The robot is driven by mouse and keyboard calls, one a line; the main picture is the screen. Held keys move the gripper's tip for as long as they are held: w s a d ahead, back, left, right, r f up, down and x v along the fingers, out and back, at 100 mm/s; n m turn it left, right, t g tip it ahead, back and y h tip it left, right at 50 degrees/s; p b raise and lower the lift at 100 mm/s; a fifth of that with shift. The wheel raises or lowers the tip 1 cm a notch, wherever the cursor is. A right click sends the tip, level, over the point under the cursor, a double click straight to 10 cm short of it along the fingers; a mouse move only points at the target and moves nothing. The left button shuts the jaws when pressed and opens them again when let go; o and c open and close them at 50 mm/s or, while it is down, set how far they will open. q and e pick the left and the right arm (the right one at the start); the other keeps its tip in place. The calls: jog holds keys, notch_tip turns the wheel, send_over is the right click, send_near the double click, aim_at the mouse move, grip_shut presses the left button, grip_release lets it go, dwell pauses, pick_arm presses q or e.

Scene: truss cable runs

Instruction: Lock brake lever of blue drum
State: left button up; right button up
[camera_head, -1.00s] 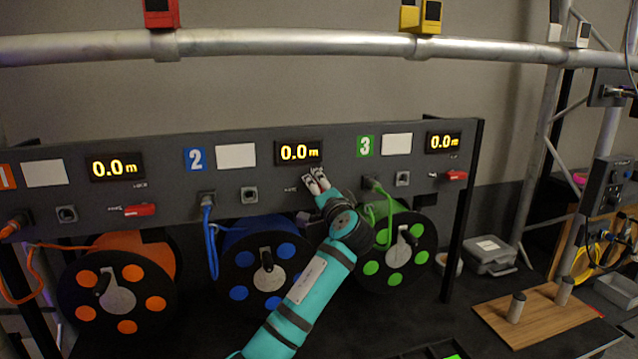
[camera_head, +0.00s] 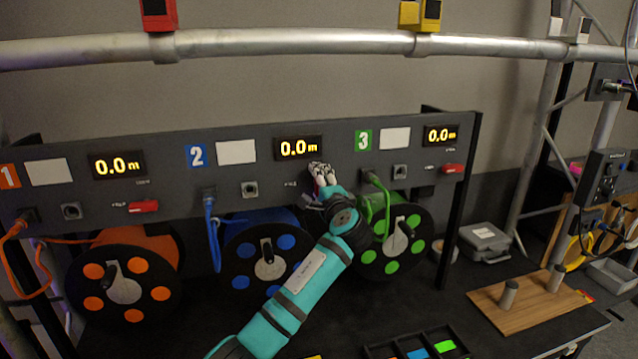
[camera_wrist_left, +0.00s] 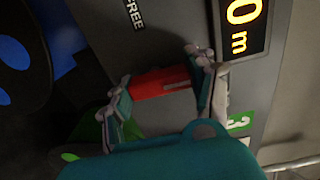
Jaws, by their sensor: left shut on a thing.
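The blue drum (camera_head: 242,266) is the middle reel, under the panel section marked 2. Its red brake lever (camera_wrist_left: 160,82) shows in the left wrist view, between the fingers of my left gripper (camera_wrist_left: 158,88). The word FREE (camera_wrist_left: 134,14) is printed on the panel beside the lever. In the head view my left gripper (camera_head: 320,172) is against the panel below the middle display, shut on the lever and hiding most of it. I cannot tell the lever's exact angle. My right gripper is not in view.
The orange drum's red lever (camera_head: 144,206) and the green drum's red lever (camera_head: 452,168) stand to either side. A blue cable (camera_head: 212,235) and a green cable (camera_head: 372,205) hang from the panel close to the arm. A compartment tray (camera_head: 420,345) lies in front.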

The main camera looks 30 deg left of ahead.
pick_arm(q)
jog(key=shift+f, duration=0.1)
jog(key=o, duration=1.2)
jog(key=shift+d, duration=0.1)
jog(key=shift+c, duration=0.2)
jog(key=v, duration=1.2)
